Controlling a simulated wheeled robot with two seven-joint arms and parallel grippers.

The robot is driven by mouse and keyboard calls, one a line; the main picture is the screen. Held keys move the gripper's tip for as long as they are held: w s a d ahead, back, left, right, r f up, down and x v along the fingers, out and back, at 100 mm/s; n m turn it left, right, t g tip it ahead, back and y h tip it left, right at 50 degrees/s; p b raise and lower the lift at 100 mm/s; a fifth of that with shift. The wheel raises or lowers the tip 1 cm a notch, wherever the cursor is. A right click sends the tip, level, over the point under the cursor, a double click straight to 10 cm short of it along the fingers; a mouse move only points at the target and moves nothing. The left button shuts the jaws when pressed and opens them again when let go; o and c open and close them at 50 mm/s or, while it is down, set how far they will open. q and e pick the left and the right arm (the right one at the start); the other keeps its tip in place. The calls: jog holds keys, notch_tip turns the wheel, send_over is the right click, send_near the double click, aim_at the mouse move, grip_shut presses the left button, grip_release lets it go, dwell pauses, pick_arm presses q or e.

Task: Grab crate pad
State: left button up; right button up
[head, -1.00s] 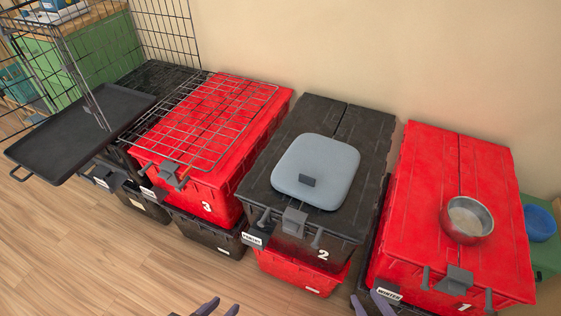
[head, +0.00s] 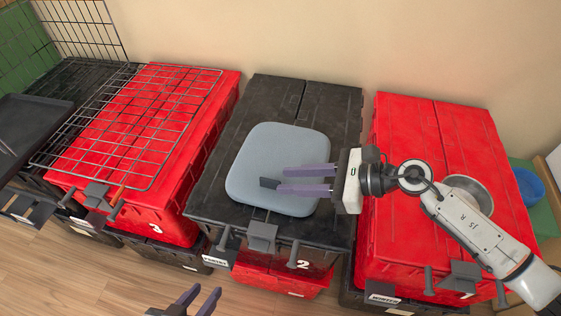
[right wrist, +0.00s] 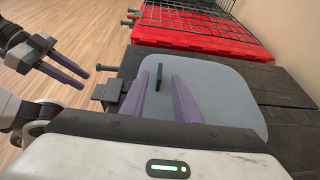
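The crate pad (head: 262,150) is a blue-grey rounded square lying flat on the lid of the black tote marked 2 (head: 325,120). A small dark tab (head: 269,184) stands up near its front edge. My right gripper (head: 283,179) is over the pad, open, its two purple fingers pointing left toward the tab. In the right wrist view the tab (right wrist: 158,75) shows between the fingers (right wrist: 158,88), near their tips, with nothing gripped. My left gripper (head: 208,289) is open and empty at the bottom of the head view, in front of the totes; it also shows in the right wrist view (right wrist: 97,78).
A wire panel (head: 150,110) lies on the red tote marked 3 (head: 215,130). A dark tray (head: 30,130) is at the far left. A metal bowl (head: 470,190) sits on the red tote marked 1 (head: 405,130), partly behind my right arm. A blue bowl (head: 527,185) is at far right.

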aim_at(277, 181)
jog(key=shift+x, duration=3.15)
grip_shut()
